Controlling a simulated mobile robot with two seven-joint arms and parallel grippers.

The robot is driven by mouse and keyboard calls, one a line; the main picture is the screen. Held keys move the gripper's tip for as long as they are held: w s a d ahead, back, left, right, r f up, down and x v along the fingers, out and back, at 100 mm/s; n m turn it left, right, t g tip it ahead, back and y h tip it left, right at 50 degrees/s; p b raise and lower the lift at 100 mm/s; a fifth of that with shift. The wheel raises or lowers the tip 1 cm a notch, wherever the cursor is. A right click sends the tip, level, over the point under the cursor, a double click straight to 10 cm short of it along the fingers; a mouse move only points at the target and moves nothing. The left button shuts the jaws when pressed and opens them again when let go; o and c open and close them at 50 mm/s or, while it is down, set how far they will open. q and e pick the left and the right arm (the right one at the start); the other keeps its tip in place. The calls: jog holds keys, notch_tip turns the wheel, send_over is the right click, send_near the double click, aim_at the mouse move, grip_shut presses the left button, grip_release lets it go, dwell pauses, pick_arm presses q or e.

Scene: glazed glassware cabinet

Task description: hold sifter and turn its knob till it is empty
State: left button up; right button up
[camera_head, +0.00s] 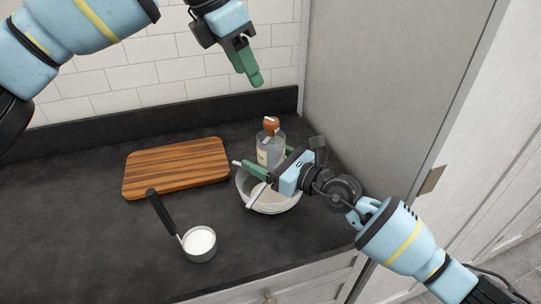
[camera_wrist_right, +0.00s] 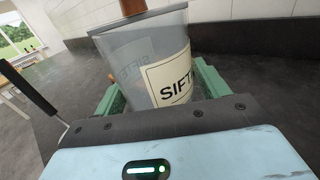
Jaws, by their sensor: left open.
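The sifter (camera_head: 271,150) is a clear container with a pale label and a brown knob (camera_head: 271,124) on top. It stands upright at the bowl, and its lower part is hidden by my right gripper. My right gripper (camera_head: 268,162) has its green fingers on both sides of the sifter. The right wrist view shows the sifter (camera_wrist_right: 150,65) between the fingers, its label starting "SIFT". My left gripper (camera_head: 249,68) is open and empty, high above and behind the sifter, apart from the knob. How much the sifter contains is unclear.
A pale bowl (camera_head: 284,206) sits below my right gripper, partly covered by it. A dark-handled cup of white powder (camera_head: 199,243) and a striped wooden board (camera_head: 175,168) are on the dark counter at left. A tall grey panel (camera_head: 385,80) closes the right side.

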jog(key=shift+o, duration=0.5)
jog(key=shift+s+d, duration=0.1)
jog(key=shift+d, duration=0.15)
jog(key=v, duration=1.1)
jog(key=shift+s+d, duration=0.2)
